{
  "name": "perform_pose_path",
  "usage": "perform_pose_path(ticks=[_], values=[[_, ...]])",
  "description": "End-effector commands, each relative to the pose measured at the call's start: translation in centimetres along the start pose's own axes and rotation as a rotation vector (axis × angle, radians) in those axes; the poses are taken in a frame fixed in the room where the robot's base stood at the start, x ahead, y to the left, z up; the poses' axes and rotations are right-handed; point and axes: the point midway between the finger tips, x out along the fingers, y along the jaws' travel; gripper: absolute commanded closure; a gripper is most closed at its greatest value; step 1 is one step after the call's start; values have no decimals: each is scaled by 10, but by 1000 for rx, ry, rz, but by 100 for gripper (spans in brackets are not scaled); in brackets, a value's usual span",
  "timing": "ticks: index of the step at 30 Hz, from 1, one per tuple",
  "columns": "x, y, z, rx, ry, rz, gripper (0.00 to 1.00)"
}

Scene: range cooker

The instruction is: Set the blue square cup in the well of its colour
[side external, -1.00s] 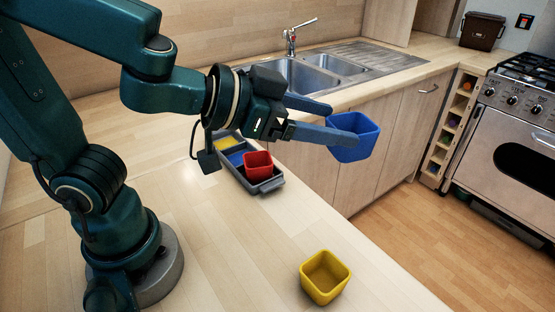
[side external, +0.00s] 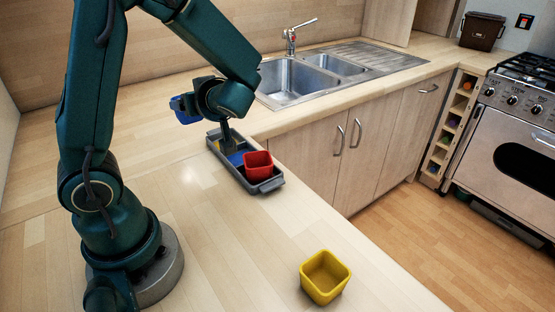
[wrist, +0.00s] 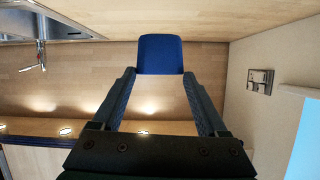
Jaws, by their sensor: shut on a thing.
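The blue square cup (wrist: 160,55) is held between the two fingertips of my gripper (wrist: 159,73) in the wrist view. In the side view the cup (side external: 182,110) shows only partly behind my wrist, up in the air to the left of the grey tray (side external: 268,185). My fingers are mostly hidden there. The tray sits on the worktop. Its blue well (side external: 238,158) is in the middle and looks empty, partly covered by a dark part of my wrist. The red cup (side external: 258,166) stands at the tray's near end.
A yellow cup (side external: 325,276) stands alone on the front worktop. The sink (side external: 295,82) with its tap (side external: 291,40) lies behind the tray. The worktop's edge runs close along the tray's right side. The worktop left of the tray is clear.

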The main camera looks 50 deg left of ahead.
Motion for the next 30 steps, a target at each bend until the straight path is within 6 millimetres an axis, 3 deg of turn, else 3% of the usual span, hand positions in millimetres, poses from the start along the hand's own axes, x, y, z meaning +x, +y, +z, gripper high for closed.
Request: perform_pose_path(ticks=[5, 21, 30], values=[[3, 2, 7, -13, -4, -38, 76], [-26, 79, 71, -13, -4, -35, 76], [-32, 96, 86, -13, -4, -37, 76]])
